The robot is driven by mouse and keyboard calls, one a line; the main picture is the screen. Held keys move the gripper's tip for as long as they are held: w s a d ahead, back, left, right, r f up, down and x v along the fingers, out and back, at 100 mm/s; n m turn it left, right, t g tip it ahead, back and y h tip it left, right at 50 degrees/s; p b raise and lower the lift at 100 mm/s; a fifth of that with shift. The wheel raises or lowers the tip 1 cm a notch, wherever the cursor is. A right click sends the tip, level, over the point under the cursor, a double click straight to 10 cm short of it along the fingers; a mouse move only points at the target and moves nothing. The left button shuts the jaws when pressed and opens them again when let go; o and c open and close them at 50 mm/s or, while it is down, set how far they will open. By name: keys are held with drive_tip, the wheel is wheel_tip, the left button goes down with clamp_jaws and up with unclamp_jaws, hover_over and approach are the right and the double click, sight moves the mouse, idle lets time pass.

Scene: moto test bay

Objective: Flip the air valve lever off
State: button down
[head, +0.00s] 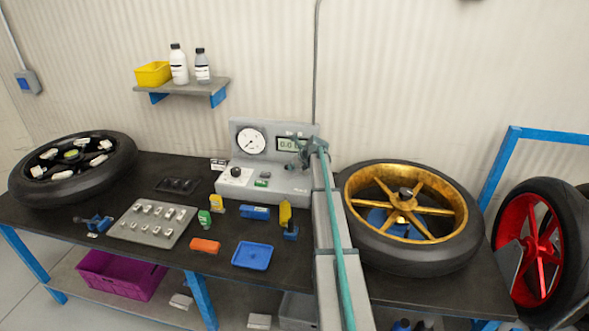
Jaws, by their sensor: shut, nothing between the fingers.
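My gripper (305,156) is in front of the right side of the grey test console (272,182), close to its display. It looks small and dark, and I take it as shut and empty. My arm reaches up to it from the bottom of the view. The air valve lever cannot be identified for certain. A yellow upright piece on a small blue base (285,213) stands on the bench in front of the console's right end, left of my arm, and may be it. My gripper is above and beyond that piece, apart from it. My arm hides the console's right edge.
A gold-rimmed wheel (455,240) lies right of my arm, and another tyre (72,190) lies at far left. A grey weight tray (135,234), blue tray (252,255) and orange piece (205,245) lie on the dark bench. A shelf (185,88) hangs above.

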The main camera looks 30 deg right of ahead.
sight(290, 182)
drive_tip(key=shift+w, duration=0.35)
idle(0.6)
drive_tip(key=s+a, duration=0.1)
drive_tip(key=s, duration=0.1)
drive_tip(key=s+a+r+p, duration=0.1)
drive_tip(key=a, duration=0.1)
drive_tip(key=shift+s+r, duration=0.1)
drive_tip(key=shift+s, duration=0.25)
drive_tip(key=s+a+r+b, duration=0.3)
drive_tip(key=s+r, duration=0.1)
drive_tip(key=r, duration=0.3)
drive_tip(key=shift+s+a, duration=0.15)
drive_tip(key=shift+a, duration=0.2)
